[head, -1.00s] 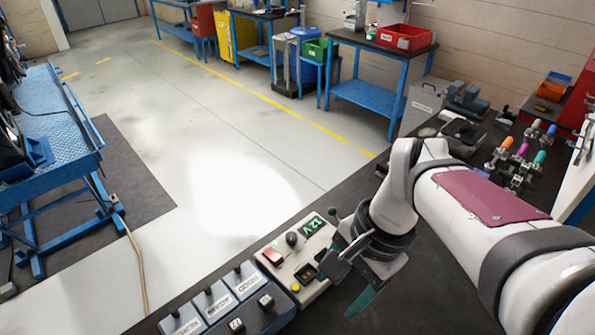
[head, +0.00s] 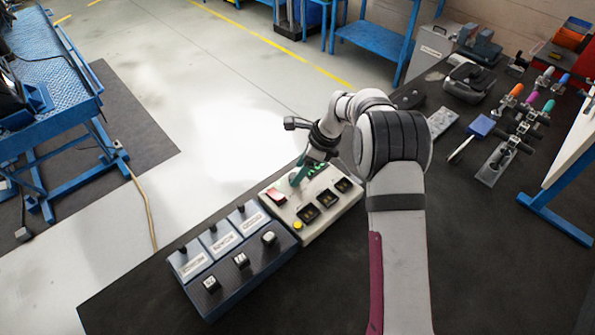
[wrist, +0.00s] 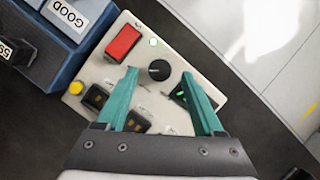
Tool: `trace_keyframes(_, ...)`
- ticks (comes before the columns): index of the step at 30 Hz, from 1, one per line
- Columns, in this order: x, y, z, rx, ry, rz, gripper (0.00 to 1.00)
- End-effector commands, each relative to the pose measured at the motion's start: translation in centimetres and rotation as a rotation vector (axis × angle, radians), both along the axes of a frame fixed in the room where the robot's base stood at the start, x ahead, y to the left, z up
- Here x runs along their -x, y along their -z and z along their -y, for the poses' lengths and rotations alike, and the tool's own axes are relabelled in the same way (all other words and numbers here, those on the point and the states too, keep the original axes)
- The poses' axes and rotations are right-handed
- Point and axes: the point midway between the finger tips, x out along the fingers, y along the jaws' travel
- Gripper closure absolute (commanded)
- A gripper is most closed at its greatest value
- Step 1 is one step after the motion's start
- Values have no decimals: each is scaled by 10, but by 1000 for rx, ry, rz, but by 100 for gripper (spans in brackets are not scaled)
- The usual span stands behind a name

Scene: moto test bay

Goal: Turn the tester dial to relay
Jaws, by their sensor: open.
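The cream tester (head: 318,232) stands on the dark bench, with its red rocker switch (wrist: 123,43) at one end. The round black dial (wrist: 159,70) shows clearly in the wrist view, between and just beyond the tips of my gripper (wrist: 160,76). My gripper's teal fingers are open and wide apart, with a gap on each side of the dial. The right finger partly covers the green display (wrist: 182,95). In the head view my gripper (head: 306,172) is low over the tester's far side and largely hides the dial. The dial's setting is too small to read.
Black sockets (head: 327,198) and a yellow button (head: 297,225) are on the tester. A dark blue sorting box (head: 225,286) with labelled plates and several small blocks stands close on the left.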

Motion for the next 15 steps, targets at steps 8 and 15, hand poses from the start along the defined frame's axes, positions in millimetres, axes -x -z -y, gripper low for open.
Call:
trace_keyframes(8, -1, 17, -7, 0, -1, 1, 31)
trace_keyframes(15, -1, 16, -7, 0, -1, 1, 42)
